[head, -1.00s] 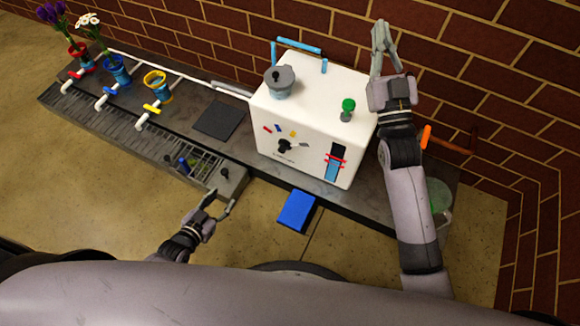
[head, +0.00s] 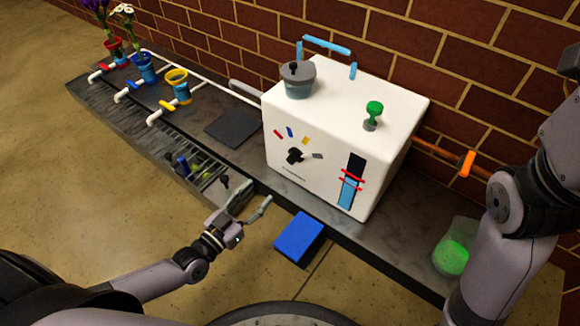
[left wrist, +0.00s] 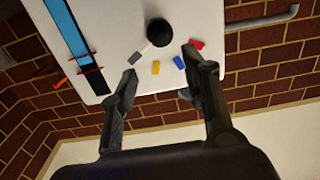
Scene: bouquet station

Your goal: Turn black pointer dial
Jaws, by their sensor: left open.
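The black pointer dial (head: 294,156) is on the front face of the white box (head: 330,120). Red, blue, yellow and grey marks sit in an arc above and beside it. In the head view its pointer appears to aim right, toward the grey mark (head: 318,156). The dial also shows as a round black knob in the left wrist view (left wrist: 159,32), beyond the fingertips. My left gripper (head: 254,205) is open and empty, in front of the box, low and left of the dial, apart from it. My right arm is at the right edge; its gripper is out of frame.
A blue block (head: 298,237) sits below the box front. A grey pot (head: 298,80) and green knob (head: 373,115) are on the box top. An orange-handled pipe (head: 466,163) and a container of green liquid (head: 452,255) are at right. Coloured vases (head: 177,86) stand at left.

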